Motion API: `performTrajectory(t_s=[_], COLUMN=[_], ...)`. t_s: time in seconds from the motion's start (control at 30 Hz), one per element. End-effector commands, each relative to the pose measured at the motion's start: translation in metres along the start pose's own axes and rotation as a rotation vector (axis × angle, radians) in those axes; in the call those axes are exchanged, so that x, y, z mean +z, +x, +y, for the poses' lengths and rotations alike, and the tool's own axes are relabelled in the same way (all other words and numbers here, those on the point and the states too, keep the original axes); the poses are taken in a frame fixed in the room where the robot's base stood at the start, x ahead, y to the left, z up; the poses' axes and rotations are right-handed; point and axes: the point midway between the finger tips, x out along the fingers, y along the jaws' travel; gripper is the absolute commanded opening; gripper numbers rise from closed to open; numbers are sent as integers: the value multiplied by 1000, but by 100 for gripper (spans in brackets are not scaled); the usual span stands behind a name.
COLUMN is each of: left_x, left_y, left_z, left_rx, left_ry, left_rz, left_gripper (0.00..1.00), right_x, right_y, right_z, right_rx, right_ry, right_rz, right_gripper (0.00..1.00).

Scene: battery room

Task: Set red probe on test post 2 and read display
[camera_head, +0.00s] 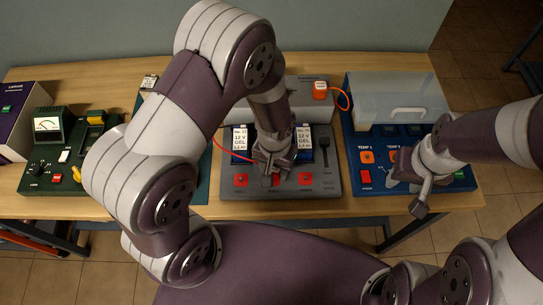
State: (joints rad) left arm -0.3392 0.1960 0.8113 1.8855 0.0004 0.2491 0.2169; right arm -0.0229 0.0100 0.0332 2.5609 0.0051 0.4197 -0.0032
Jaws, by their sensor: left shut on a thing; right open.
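A grey test station (228,211) sits mid-table with batteries labelled "12 V GEL" (304,141) on it. Red test posts line its front: a left one (240,180) and a right one (305,179). The middle post is mostly hidden by my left gripper (270,177). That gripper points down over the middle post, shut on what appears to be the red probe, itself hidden. A red lead (231,155) runs to it from the left. Contact with the post cannot be told. My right gripper (421,199) is open and empty over the blue station's front. No readable display shows.
The blue station (353,130) with a clear cover (398,98) stands right. A green meter unit (47,126) and purple box (20,120) stand left. My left arm hides much of the middle.

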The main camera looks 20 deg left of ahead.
Motion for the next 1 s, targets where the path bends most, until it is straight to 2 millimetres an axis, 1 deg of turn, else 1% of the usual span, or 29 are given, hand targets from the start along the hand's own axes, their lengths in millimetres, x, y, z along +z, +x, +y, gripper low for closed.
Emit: performTrajectory(t_s=[0.03,0.1,0.2,0.27,0.83,1.0], left_x=[0,0,0,0,-1,1], left_y=[14,24,35,38,38,36], left_z=[0,0,0,0,0,0], left_rx=[0,0,0,0,0,0], left_ry=[-1,-1,-1,-1,-1,0], left_rz=[0,0,0,0,0,-1], left_gripper=[11,11,11,11,11,11], right_x=[2,3,4,4,4,3], right_y=[14,23,33,36,35,31], right_z=[0,0,0,0,0,0], right_rx=[0,0,0,0,0,0], right_ry=[0,0,0,0,0,0], right_rz=[0,0,0,0,0,0], right_gripper=[43,43,43,43,43,43])
